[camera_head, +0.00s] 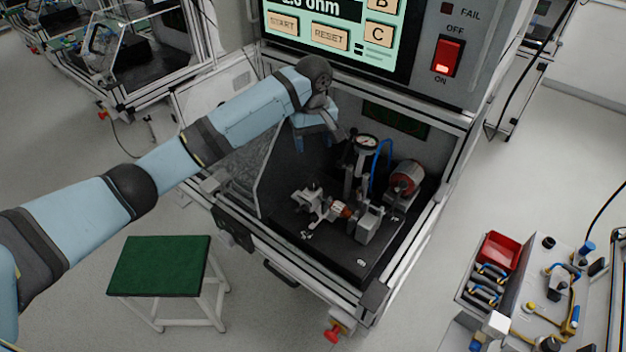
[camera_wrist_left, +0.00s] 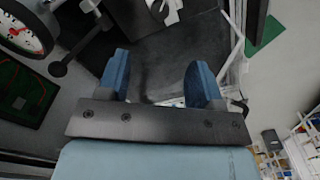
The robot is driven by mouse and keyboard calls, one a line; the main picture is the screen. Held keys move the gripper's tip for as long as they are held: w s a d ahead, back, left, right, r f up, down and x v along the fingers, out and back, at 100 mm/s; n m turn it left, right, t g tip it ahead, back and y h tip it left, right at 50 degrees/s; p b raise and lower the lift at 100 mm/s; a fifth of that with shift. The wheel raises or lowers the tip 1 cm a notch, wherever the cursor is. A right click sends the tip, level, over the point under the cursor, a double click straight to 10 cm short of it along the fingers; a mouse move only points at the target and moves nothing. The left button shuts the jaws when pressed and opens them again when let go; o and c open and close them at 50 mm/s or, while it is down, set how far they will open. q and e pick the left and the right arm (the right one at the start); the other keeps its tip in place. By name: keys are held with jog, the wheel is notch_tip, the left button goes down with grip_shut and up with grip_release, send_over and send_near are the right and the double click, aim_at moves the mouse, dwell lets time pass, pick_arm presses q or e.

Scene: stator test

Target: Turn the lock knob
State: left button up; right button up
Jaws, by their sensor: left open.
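My left gripper (camera_head: 314,138) is inside the open test cabinet (camera_head: 285,248), above and to the left of the fixture. In the left wrist view its two blue fingers (camera_wrist_left: 158,72) stand apart with nothing between them. A round gauge (camera_head: 367,143) stands upright behind the fixture. The gauge also shows at the upper left of the wrist view (camera_wrist_left: 22,32). Near it there is a dark rounded knob on a rod (camera_wrist_left: 57,68); I cannot tell if this is the lock knob. The gripper touches neither. My right gripper is not in view.
A grey clamp fixture (camera_head: 318,205) sits on a black plate, with a red-grey cylinder (camera_head: 407,177) at its right. A blue hose (camera_head: 386,157) curves by the gauge. A green-topped stool (camera_head: 160,266) stands in front left. The screen panel (camera_head: 335,35) overhangs the opening.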

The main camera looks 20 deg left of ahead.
aim_at(313, 182)
pick_arm(q)
notch_tip(313, 182, down, 14)
jog(key=shift+r+p, duration=0.15)
jog(key=shift+p, duration=0.45)
jog(key=c, duration=0.9)
